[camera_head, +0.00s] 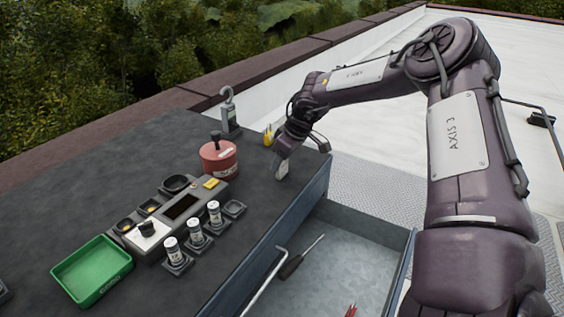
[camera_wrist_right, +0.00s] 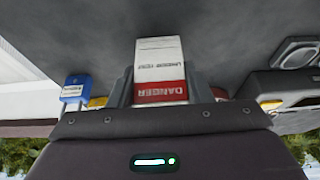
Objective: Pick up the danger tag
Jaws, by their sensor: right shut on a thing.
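The danger tag (camera_wrist_right: 158,52) is a white card with a red DANGER band, seen close up in the right wrist view. My right gripper (camera_wrist_right: 160,90) is shut on it, one finger at each side of the red band. In the head view the right gripper (camera_head: 283,158) points down over the dark worktop near its right edge, and a pale bit of the tag (camera_head: 281,171) shows below the fingers. Whether the tag touches the worktop is unclear. My left gripper is not in view.
A red canister (camera_head: 219,161) stands left of the gripper, with a hook-topped device (camera_head: 229,118) and a yellow object (camera_head: 268,136) behind. A grey console (camera_head: 172,218), upright cylinders and a green tray (camera_head: 60,271) lie nearer. An open drawer (camera_head: 357,248) holds tools. A blue padlock (camera_wrist_right: 73,92) shows too.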

